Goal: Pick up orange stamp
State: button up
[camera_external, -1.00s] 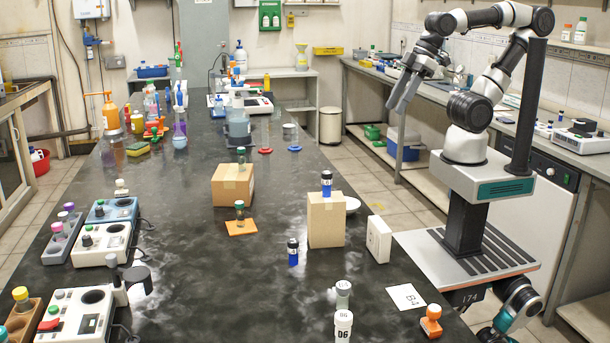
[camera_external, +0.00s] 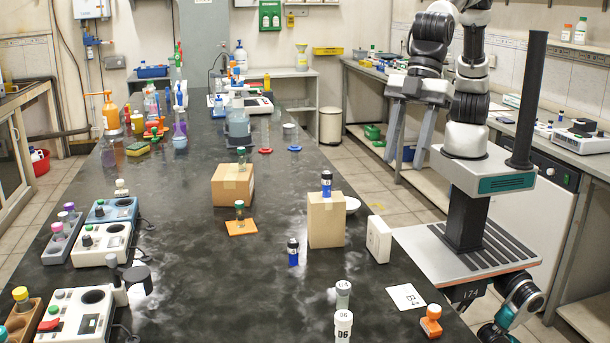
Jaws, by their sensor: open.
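My gripper (camera_external: 405,160) hangs in the air beyond the bench's right edge, well above and behind the stamp. Its two grey fingers point down and are apart, with nothing between them. The stamp is in full view.
A white card marked B4 (camera_external: 406,297) lies just left of the stamp. White jar D6 (camera_external: 343,326) stands further left.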

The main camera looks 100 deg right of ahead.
jog(key=n, duration=0.2)
send_near(435, 308)
jog(key=x, duration=0.8)
jog(key=shift+w+f+p, duration=0.1)
jog(key=shift+p, duration=0.25)
grip_shut()
